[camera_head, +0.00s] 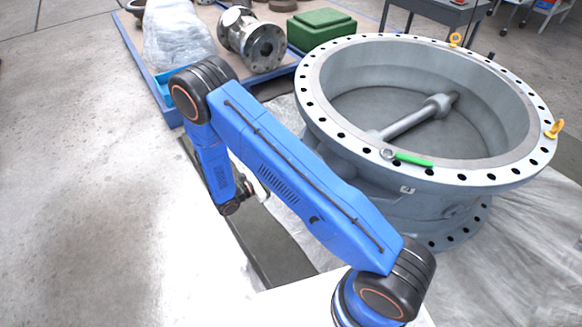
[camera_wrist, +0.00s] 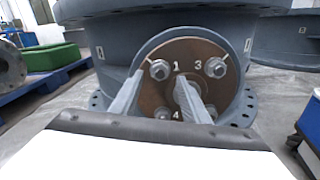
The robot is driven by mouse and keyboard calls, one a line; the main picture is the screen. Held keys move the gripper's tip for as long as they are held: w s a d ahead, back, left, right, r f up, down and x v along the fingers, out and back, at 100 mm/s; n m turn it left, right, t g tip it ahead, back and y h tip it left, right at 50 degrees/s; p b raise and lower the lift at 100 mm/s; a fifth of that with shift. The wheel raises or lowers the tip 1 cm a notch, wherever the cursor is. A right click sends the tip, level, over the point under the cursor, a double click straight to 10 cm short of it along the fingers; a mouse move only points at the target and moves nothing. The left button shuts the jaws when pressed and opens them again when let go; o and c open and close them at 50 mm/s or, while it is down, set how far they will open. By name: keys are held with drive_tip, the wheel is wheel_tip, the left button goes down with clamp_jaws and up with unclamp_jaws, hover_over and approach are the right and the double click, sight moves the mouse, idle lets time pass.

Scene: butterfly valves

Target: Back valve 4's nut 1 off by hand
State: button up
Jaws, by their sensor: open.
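In the head view, the large grey valve marked 4 (camera_head: 370,146) stands at the right, its bolted face turned out of sight. In the wrist view, a grey valve body (camera_wrist: 105,40) carries a round brown plate (camera_wrist: 190,52) with several nuts and painted numbers. Nut 1 (camera_wrist: 160,70) is at the upper left of the plate, beside the "1". Nut 3 (camera_wrist: 216,68) is at the upper right. My gripper (camera_wrist: 160,84) is open in front of the plate, with nut 1 appearing between its fingertips. Contact cannot be told. The right finger partly covers the plate's centre.
A green-handled wrench (camera_head: 412,159) lies on the valve's top flange. A blue pallet (camera_head: 160,92) with a wrapped load, a flanged fitting (camera_head: 250,40) and a green box (camera_head: 320,27) is behind. In the wrist view, another valve (camera_wrist: 290,40) stands at the right, above a blue cabinet (camera_wrist: 310,120).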

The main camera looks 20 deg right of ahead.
drive_tip(key=shift+x, duration=1.9)
drive_tip(key=c, duration=1.1)
drive_tip(key=shift+o, duration=0.2)
drive_tip(key=shift+n, duration=0.4)
drive_tip(key=n, duration=2.3)
drive_tip(key=shift+n, duration=0.4)
